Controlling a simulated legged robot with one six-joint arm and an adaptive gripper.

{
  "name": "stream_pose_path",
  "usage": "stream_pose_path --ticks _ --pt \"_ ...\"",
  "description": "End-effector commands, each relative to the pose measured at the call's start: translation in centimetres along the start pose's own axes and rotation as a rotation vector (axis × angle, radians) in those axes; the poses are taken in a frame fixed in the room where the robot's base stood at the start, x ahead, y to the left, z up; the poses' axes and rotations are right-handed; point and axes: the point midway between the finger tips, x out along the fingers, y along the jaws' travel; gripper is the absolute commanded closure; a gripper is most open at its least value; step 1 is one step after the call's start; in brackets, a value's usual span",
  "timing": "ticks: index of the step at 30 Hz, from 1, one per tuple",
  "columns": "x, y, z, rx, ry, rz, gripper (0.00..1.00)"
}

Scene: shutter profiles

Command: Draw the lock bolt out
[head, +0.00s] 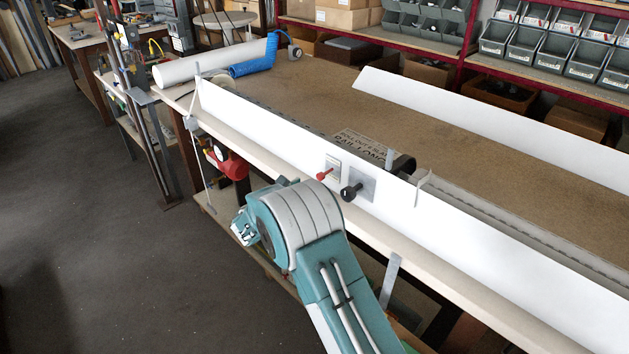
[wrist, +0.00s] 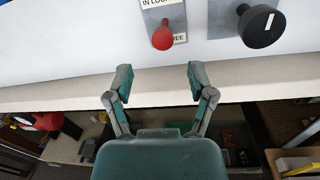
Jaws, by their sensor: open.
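The lock bolt, with a red knob (head: 324,175), sticks out of a small labelled plate (head: 334,163) on the white upright panel (head: 260,128). In the wrist view the red knob (wrist: 162,38) is at the top centre. The label is partly cut off and partly covered, with "IN LOCK" partly readable. My gripper (wrist: 159,82) is open and empty. Its two fingers point toward the panel, below the red knob and apart from it, in front of the bench edge. In the head view my arm hides the fingers.
A black knob (wrist: 262,27) with a white mark sits on a grey plate just right of the red one; it also shows in the head view (head: 349,193). The pale bench edge (wrist: 60,96) runs below the panel. A red device (head: 232,165) hangs under the bench, left of my arm.

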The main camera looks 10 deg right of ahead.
Motion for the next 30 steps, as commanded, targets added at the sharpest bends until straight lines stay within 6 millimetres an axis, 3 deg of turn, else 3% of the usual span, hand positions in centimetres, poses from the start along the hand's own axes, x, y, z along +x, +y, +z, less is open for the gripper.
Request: stream_pose_path --ticks 6,11,26,30 --pt "-4.2 0.1 -0.1 0.0 0.001 0.003 0.3" --pt "-5.6 0.1 -0.1 0.0 0.001 0.002 0.3" --pt "-5.8 0.1 0.0 0.001 0.001 -0.001 0.3" --pt "-5.1 -1.3 1.8 0.05 0.031 -0.055 0.3"
